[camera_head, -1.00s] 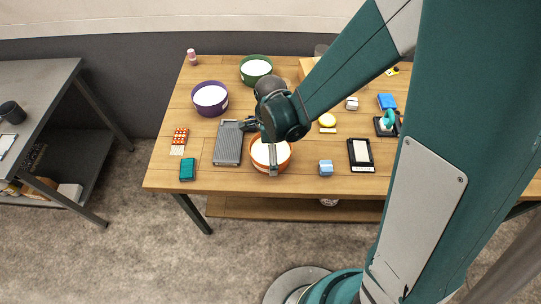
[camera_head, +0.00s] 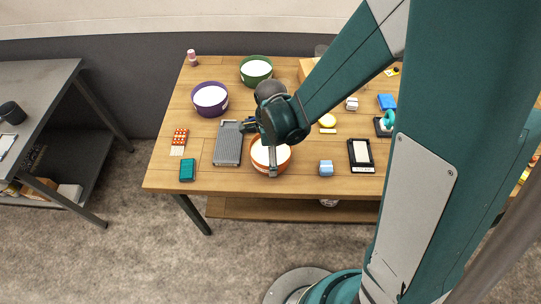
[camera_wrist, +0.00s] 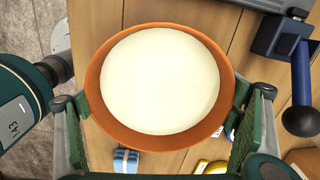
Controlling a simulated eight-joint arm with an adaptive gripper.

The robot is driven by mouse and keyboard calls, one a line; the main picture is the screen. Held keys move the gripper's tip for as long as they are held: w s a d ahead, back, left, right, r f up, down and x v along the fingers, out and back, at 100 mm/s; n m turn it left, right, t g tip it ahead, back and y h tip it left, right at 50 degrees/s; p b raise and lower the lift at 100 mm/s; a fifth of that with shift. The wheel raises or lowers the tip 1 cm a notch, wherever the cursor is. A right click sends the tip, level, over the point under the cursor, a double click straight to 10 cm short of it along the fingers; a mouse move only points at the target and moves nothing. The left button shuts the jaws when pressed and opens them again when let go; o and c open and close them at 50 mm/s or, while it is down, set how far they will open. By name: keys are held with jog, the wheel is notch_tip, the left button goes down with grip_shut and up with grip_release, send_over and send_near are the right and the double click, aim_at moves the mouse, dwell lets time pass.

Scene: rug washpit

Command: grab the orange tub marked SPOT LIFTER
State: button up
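The orange tub (camera_head: 285,166), round and full of white contents, stands near the table's front edge. In the wrist view the tub (camera_wrist: 150,139) fills the space between my two fingers. My gripper (camera_wrist: 163,112) has one finger pad on each side of the tub, both pressed close against its outer wall. In the head view my gripper (camera_head: 268,150) is over the tub, one finger in front of it. A small pale label shows at the tub's lower right in the wrist view, but its words cannot be read.
A grey ridged tray (camera_head: 228,148) lies close on the left. A purple tub (camera_head: 210,111) and a green tub (camera_head: 256,83) stand behind. A light-blue block (camera_head: 326,168) and a black-framed pad (camera_head: 361,168) lie right. The table's front edge is near.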

jog(key=c, duration=0.4)
jog(key=shift+r, duration=0.15)
notch_tip(320, 180, up, 10)
jog(key=p, duration=0.1)
dwell(0.7)
jog(key=shift+w, duration=0.1)
dwell(0.6)
